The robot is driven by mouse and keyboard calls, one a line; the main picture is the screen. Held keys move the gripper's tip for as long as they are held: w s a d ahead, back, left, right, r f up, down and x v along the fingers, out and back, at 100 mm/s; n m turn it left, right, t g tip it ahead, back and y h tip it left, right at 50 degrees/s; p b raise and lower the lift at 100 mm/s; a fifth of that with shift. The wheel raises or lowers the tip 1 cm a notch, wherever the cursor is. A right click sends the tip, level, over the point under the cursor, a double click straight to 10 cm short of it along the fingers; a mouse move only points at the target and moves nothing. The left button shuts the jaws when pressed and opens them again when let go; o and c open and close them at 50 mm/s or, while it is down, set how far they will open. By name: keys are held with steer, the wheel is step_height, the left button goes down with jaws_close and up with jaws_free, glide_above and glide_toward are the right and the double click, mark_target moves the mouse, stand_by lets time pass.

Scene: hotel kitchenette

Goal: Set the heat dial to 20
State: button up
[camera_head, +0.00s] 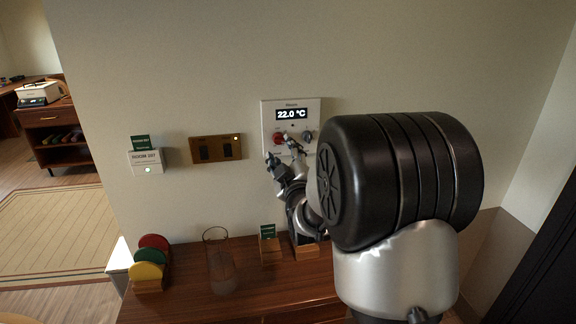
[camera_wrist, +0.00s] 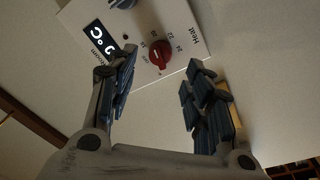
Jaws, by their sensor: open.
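A white thermostat panel (camera_head: 268,112) hangs on the wall, with a dark display (camera_head: 291,114) reading 22.0 °C. The red heat dial (camera_head: 279,138) sits at its lower left; in the wrist view the dial (camera_wrist: 160,53) shows with numbers around it and the word Heat beside it. Its exact setting cannot be told. My gripper (camera_head: 282,150) is open in front of the panel, just below the red dial. In the wrist view its fingers (camera_wrist: 158,84) are spread wide, with nothing between them; the dial appears beyond the gap, not visibly touched.
A grey dial (camera_head: 307,136) is right of the red one. A brass switch plate (camera_head: 216,149) and a room sign (camera_head: 147,161) are on the wall to the left. A glass vase (camera_head: 220,262) and colored discs (camera_head: 150,257) stand on the wooden counter (camera_head: 190,299) below.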

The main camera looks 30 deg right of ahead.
steer(key=v, duration=0.6)
steer(key=shift+s, duration=0.4)
steer(key=shift+a, duration=0.2)
steer(key=s+a+f+m+g+y, duration=0.25)
steer(key=s+a+g, duration=0.35)
steer(key=s+a, duration=0.3)
steer(key=s+a+f+m+g+y, duration=0.1)
steer(key=s+a+f+m+g, duration=0.1)
steer(key=s, duration=0.9)
steer(key=s+a+f+m+g+y, duration=0.1)
steer(key=s+a+g, duration=0.4)
steer(key=s, duration=0.7)
step_height(320, 180, down, 2)
steer(key=shift+s+m+g, duration=0.3)
steer(key=shift+m+g, duration=0.15)
steer(key=shift+g, duration=0.05)
steer(key=shift+a+y, duration=0.1)
steer(key=shift+y, duration=0.15)
